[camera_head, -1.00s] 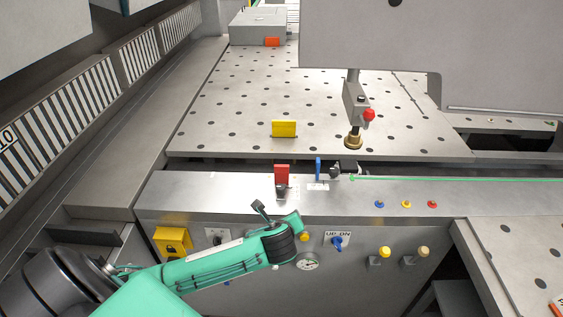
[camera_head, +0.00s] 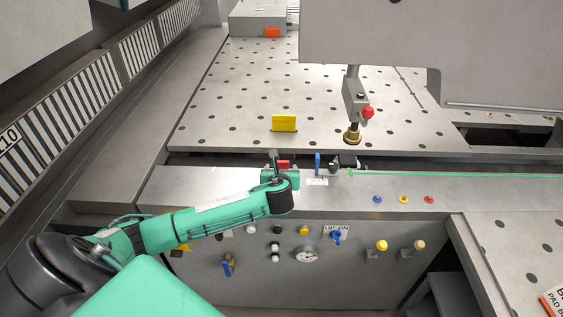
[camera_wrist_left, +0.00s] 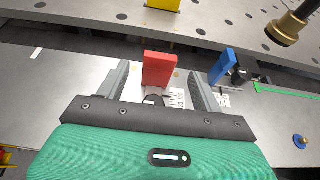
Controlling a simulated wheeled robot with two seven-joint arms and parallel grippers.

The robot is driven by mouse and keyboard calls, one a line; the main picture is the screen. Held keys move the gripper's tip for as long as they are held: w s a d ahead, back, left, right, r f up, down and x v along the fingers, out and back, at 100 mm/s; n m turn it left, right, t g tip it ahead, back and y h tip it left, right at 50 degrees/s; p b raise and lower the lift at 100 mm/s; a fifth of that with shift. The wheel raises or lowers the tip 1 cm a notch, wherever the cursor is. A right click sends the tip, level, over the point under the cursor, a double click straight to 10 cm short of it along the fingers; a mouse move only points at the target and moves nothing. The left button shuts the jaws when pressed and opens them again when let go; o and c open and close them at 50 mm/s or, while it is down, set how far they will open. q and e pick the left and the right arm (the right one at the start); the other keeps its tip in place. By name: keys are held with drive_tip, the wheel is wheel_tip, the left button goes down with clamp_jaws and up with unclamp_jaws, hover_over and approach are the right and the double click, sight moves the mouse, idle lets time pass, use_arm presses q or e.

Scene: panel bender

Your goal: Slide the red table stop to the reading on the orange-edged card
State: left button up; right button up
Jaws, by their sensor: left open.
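The red table stop (camera_head: 283,164) stands on the steel ledge along the table's front edge. My left gripper (camera_head: 279,168) is at it and partly hides it in the head view. In the left wrist view the red stop (camera_wrist_left: 158,69) stands between the two open fingers of the left gripper (camera_wrist_left: 159,76), with a gap on both sides. A small printed scale (camera_wrist_left: 178,98) lies beside its foot, too small to read. A card with an orange edge (camera_head: 554,300) shows at the lower right, cut off by the frame; its reading cannot be made out.
A blue stop (camera_head: 317,163) stands just right of the red one, near the right finger. A yellow block (camera_head: 284,123) sits on the perforated table behind. A brass-footed post (camera_head: 352,135) hangs to the right. Buttons and a gauge (camera_head: 307,254) line the front panel.

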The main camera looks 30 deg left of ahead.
sight(282, 163)
use_arm(q)
drive_tip(key=shift+p+x, duration=0.45)
drive_tip(key=shift+x, duration=2.05)
